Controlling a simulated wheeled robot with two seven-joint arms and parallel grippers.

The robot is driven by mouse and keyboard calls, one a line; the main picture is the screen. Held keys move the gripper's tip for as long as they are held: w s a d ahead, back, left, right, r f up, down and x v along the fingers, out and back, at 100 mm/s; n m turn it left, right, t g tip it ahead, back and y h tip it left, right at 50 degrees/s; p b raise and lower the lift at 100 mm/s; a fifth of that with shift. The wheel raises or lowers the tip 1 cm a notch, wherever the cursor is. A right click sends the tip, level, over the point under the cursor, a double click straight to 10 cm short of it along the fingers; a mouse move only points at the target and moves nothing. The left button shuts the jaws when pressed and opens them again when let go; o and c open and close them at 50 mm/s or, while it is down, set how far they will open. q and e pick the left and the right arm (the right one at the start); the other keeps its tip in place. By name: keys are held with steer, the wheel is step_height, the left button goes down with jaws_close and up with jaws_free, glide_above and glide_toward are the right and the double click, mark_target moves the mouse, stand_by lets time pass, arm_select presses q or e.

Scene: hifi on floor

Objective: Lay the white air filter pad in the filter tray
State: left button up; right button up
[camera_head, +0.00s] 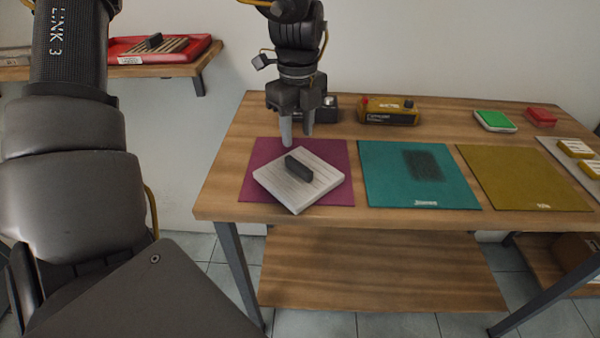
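The white air filter pad (322,180) is a pale, square slab with a dark block-shaped handle (299,168) on top. It lies turned at an angle on a purple mat (258,190) at the left of the table. My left gripper (297,138) points down just behind the pad's far edge, apart from the handle. Its two fingers are spread with nothing between them. A red tray (195,52) stands on a shelf at the upper left and holds a slatted pad with a dark handle; I cannot tell if it is the filter tray. My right gripper is not in view.
A teal mat (385,185) with a dark patch and an olive mat (520,180) lie to the right. A yellow-black box (388,111), green (494,121) and red (540,117) items stand at the back. A dark device (327,110) stands behind my gripper.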

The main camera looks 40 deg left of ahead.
mark_target(299, 164)
arm_select(q)
step_height(299, 164, down, 3)
steer(key=shift+w+r, duration=0.1)
steer(key=shift+w, duration=0.05)
steer(key=shift+w+f, duration=0.1)
steer(key=shift+f, duration=0.25)
steer(key=shift+s+f+p, duration=0.3)
steer(key=shift+f, duration=0.05)
step_height(299, 164, down, 4)
steer(key=shift+d+r+p, duration=0.15)
steer(key=shift+p, duration=0.35)
steer(key=shift+f, duration=0.45)
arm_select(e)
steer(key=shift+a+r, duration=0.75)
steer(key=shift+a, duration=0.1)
arm_select(q)
jaws_close()
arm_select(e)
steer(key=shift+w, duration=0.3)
